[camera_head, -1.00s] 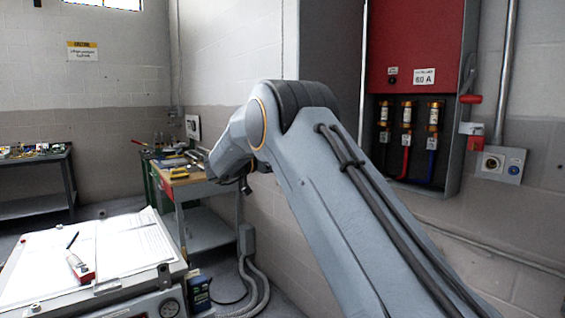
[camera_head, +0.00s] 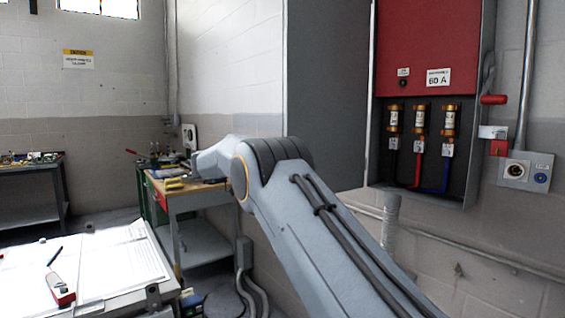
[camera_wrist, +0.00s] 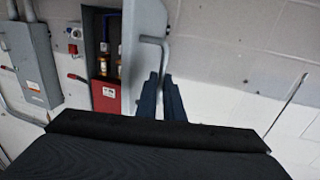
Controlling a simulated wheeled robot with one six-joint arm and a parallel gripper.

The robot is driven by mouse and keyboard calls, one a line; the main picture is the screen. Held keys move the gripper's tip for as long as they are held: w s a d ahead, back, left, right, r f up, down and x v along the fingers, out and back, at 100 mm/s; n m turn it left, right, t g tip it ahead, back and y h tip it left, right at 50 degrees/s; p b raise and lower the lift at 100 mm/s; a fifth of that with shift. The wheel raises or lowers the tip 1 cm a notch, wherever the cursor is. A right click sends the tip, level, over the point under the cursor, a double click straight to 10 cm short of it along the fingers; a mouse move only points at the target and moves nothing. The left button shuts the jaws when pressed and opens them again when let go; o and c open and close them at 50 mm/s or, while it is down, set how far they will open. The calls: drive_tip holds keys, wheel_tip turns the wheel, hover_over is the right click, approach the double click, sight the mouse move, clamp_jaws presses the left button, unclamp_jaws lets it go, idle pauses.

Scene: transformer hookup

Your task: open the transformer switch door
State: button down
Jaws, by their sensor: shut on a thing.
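The switch box shows in the head view with its grey door (camera_head: 326,95) standing open to the left of a red panel (camera_head: 425,45). Below the panel are several brass fuses (camera_head: 420,118) with coloured cables. In the wrist view the box is upside down, with the red panel (camera_wrist: 105,97) and the door (camera_wrist: 143,18) seen at an angle. My gripper (camera_wrist: 160,78) has its two dark fingers shut on the bent grey door handle (camera_wrist: 165,50). The head view does not show my gripper; only my arm shows there.
A workbench (camera_head: 192,200) with tools stands behind my arm. A table with papers (camera_head: 95,262) is at the lower left. A red lever (camera_head: 493,99) and a socket plate (camera_head: 525,170) are right of the box. A pipe (camera_head: 391,222) runs below it.

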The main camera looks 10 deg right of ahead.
drive_tip(key=shift+d, duration=0.2)
drive_tip(key=c, duration=1.9)
unclamp_jaws()
drive_tip(key=b+v, duration=0.2)
drive_tip(key=v, duration=0.6)
drive_tip(key=shift+b, duration=0.35)
drive_tip(key=shift+a, duration=0.15)
